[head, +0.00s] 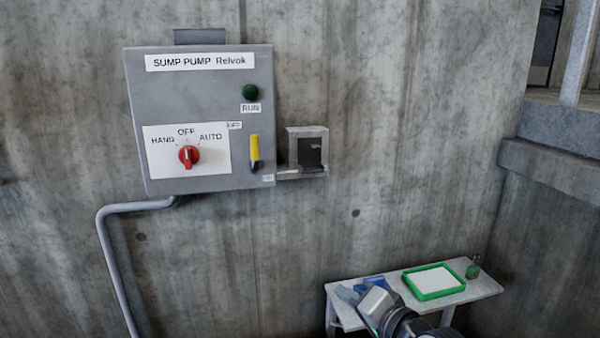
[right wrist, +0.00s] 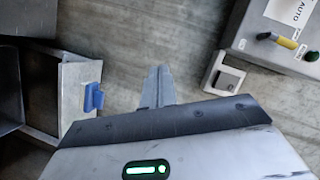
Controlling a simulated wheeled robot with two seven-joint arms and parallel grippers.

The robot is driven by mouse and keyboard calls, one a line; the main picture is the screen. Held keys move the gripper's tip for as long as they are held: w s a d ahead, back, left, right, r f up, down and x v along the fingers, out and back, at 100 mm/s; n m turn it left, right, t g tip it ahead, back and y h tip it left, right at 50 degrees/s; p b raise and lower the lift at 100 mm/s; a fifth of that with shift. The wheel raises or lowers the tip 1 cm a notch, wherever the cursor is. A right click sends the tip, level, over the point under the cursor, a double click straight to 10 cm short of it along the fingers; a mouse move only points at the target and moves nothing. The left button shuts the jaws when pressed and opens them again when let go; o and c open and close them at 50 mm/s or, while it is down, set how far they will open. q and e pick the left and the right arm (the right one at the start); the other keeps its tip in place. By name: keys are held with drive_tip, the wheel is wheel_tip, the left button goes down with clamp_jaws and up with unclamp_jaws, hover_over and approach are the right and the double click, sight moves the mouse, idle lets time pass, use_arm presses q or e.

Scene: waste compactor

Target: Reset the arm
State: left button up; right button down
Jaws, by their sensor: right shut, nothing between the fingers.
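My right gripper (head: 348,294) shows at the bottom of the head view, in front of the left end of a small pale table (head: 478,288). Its fingers point up and left, and in the right wrist view they lie together (right wrist: 158,86) with nothing between them. They appear clear of the wall panel. My left gripper is in neither view.
A grey sump pump panel (head: 200,87) hangs on the concrete wall, with a red selector knob (head: 189,156), a yellow-handled lever (head: 255,150) and a green lamp (head: 250,92). A small box (head: 308,152) is beside it. A green-rimmed tray (head: 433,294) and blue item (head: 372,282) lie on the table.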

drive_tip(key=s+d+f+n+g+h, duration=0.1)
drive_tip(key=s+f+n, duration=0.3)
drive_tip(key=s+f, duration=0.5)
drive_tip(key=s+d+f+n+g+h, duration=0.1)
drive_tip(key=s+d+f+n+h, duration=0.3)
drive_tip(key=s+f, duration=0.6)
drive_tip(key=s+n, duration=0.1)
drive_tip(key=s, duration=0.5)
drive_tip(key=shift+f+g, duration=0.25)
drive_tip(key=shift+g, duration=0.05)
